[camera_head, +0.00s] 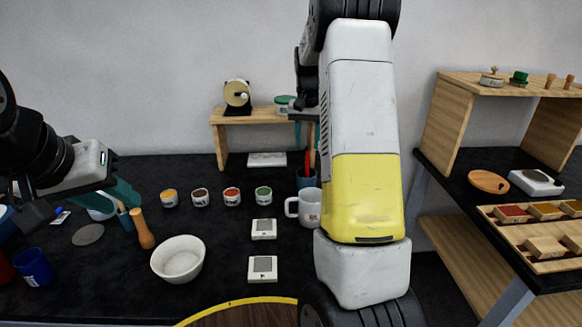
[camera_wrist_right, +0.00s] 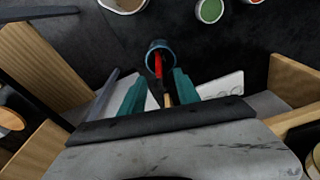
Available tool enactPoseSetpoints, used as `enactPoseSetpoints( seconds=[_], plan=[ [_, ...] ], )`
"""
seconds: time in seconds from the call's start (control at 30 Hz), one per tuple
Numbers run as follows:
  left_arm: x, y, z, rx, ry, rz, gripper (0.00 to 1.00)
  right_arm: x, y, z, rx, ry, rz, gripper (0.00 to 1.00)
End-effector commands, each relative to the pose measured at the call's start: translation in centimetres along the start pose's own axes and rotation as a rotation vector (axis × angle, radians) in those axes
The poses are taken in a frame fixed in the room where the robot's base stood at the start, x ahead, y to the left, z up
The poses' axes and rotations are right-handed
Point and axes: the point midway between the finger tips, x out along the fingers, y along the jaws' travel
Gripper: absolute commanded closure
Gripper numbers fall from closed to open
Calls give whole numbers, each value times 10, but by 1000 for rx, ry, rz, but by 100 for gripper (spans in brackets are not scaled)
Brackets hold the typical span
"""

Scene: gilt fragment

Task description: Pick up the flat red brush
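A dark blue cup (camera_head: 305,181) stands on the black table, holding a red brush (camera_head: 307,163) and a wooden-handled tool. In the right wrist view the cup (camera_wrist_right: 159,47) lies just beyond my fingertips, with the red brush (camera_wrist_right: 158,66) leaning out of it. My right gripper (camera_wrist_right: 158,86) has its teal fingers apart, pointing down over the cup; the handles show in the gap, not visibly clamped. In the head view my right arm covers much of this gripper. My left gripper (camera_head: 122,194) is low over the table's left side; its fingertip gap is unclear.
A white mug (camera_head: 306,207) stands close in front of the cup. A small wooden shelf (camera_head: 262,115) rises behind. Several paint jars (camera_head: 232,196), a white bowl (camera_head: 178,259) and a wooden-handled tool (camera_head: 143,229) occupy the table. A side table with a tray (camera_head: 540,266) is at right.

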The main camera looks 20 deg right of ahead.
Motion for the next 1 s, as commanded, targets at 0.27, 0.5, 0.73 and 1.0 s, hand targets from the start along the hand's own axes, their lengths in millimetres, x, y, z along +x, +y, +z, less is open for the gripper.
enactPoseSetpoints(
  seconds=[0.27,0.5,0.73,1.0],
  plan=[
    [0,0,0,0,0,0,67,30,1,1,2,-5,4,62],
    [0,0,0,0,0,0,67,64,2,5,1,-5,3,62],
    [0,0,0,0,0,0,67,79,1,5,1,-2,2,62],
    [0,0,0,0,0,0,67,79,2,5,1,-2,2,81]
  ],
)
